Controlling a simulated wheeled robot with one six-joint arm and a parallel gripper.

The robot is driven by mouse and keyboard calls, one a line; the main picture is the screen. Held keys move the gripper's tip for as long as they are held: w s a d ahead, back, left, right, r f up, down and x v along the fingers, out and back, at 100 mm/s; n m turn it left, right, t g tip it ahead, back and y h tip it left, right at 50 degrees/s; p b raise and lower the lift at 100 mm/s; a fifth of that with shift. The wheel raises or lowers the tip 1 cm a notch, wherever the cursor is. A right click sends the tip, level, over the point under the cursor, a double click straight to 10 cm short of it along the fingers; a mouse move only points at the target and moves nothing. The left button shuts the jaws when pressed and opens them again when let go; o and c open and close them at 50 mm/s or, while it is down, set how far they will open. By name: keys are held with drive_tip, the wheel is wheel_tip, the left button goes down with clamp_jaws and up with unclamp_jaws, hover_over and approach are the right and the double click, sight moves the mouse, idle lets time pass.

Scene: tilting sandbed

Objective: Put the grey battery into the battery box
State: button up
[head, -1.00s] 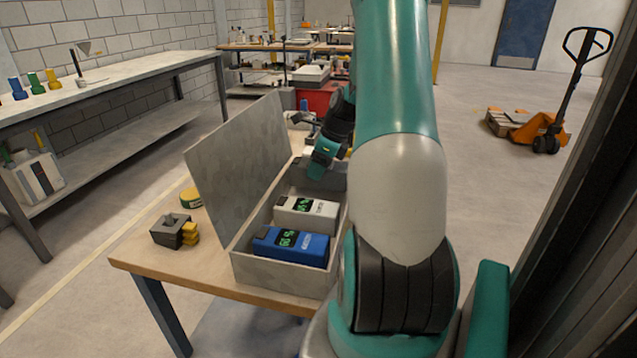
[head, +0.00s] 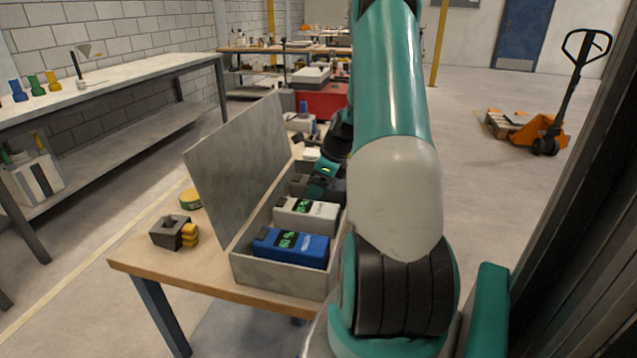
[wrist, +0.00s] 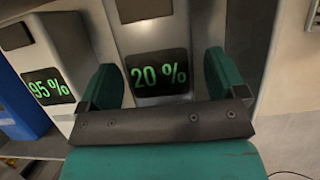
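The grey battery (wrist: 163,45) shows a green 20 % display and lies between the two fingers of my gripper (wrist: 164,75) in the wrist view. In the head view the dark grey battery (head: 300,185) sits in the far part of the open battery box (head: 275,279), with my gripper (head: 325,180) over it. The fingers flank the battery; I cannot tell whether they press on it. A white battery (head: 306,215), reading 95 % in the wrist view, and a blue battery (head: 291,247) lie nearer in the box. My arm hides the box's right side.
The raised lid (head: 240,170) stands along the box's left side. A dark grey block with yellow parts (head: 174,232) and a yellow-green roll (head: 190,198) lie on the wooden table (head: 140,260), left of the lid. More things stand behind the box.

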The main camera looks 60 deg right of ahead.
drive_tip(key=v, duration=1.2)
drive_tip(key=shift+p, duration=0.4)
drive_tip(key=shift+r, duration=0.1)
